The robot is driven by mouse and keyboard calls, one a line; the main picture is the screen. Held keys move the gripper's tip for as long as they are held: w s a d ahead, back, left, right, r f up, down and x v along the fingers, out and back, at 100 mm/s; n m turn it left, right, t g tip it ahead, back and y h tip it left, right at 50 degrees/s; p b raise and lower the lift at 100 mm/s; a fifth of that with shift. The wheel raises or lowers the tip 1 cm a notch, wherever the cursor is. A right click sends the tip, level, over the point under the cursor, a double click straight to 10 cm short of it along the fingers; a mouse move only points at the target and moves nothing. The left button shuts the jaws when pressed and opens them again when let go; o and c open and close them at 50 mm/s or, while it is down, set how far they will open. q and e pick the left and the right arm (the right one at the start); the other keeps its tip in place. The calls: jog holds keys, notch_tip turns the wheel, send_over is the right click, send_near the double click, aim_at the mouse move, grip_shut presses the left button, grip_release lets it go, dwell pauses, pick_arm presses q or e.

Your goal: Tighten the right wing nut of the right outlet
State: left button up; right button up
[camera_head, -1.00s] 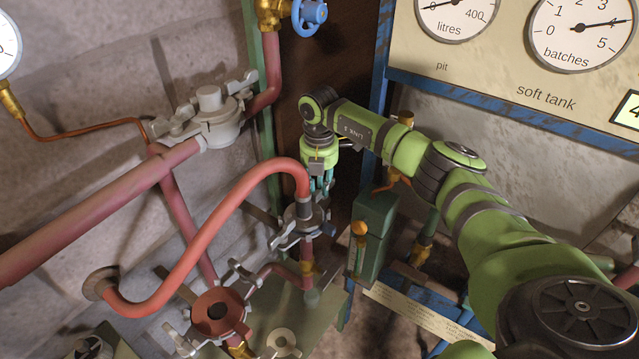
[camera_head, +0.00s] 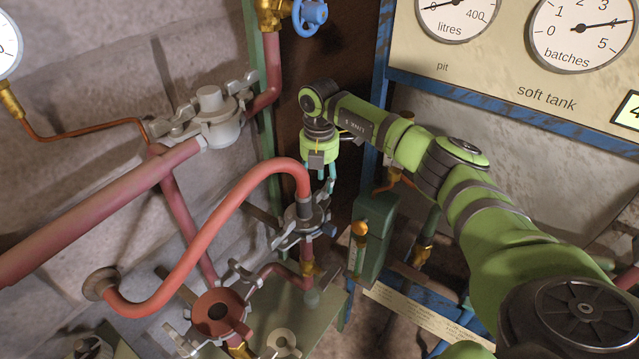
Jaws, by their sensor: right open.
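The right outlet (camera_head: 304,230) is a grey clamped flange with the end of the red bent hose (camera_head: 237,197) seated on it from above. A wing nut (camera_head: 284,237) sticks out on its left side. The right wing nut (camera_head: 323,197) is at its right side, small and partly hidden by my fingers. My right gripper (camera_head: 322,182) points down just above that right side, its teal fingers apart. I cannot tell whether they touch the nut. My left gripper is not in view.
A green box (camera_head: 373,235) with an orange-topped gauge stands close right of my gripper. A grey pipe clamp (camera_head: 211,118) is on the wall, and a blue valve wheel (camera_head: 310,15) is above.

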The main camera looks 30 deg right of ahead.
aim_at(320, 188)
notch_tip(320, 188, up, 10)
jog(key=shift+r, duration=0.15)
dwell(0.7)
